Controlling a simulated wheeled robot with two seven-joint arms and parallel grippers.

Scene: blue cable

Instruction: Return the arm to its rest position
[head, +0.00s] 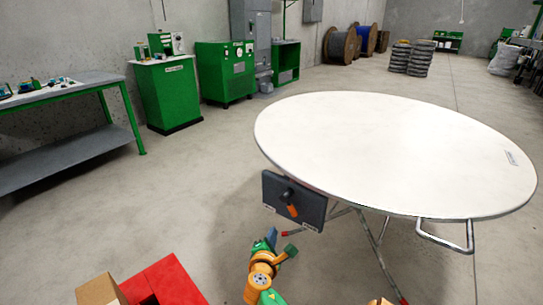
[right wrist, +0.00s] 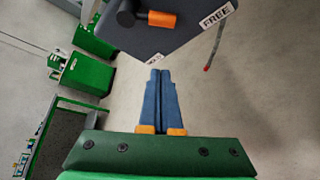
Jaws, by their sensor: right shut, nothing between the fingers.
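My right gripper (head: 272,235) is low in front of the round table, below and to the left of the dark box. Its blue fingers (right wrist: 161,100) are shut with nothing between them in the right wrist view. The dark box (head: 280,207) hangs at the near edge of the table and carries a black lever with an orange grip (head: 292,210). In the right wrist view the box (right wrist: 195,32) lies past the fingertips, with its orange grip (right wrist: 162,19) and a "FREE" label. My left gripper is not in view.
The round white table (head: 390,145) stands at the right on metal legs (head: 375,255). A red box (head: 165,280) and a cardboard box (head: 100,290) are at the bottom left. A workbench (head: 75,95) and green cabinets (head: 167,95) line the left wall. The floor between is clear.

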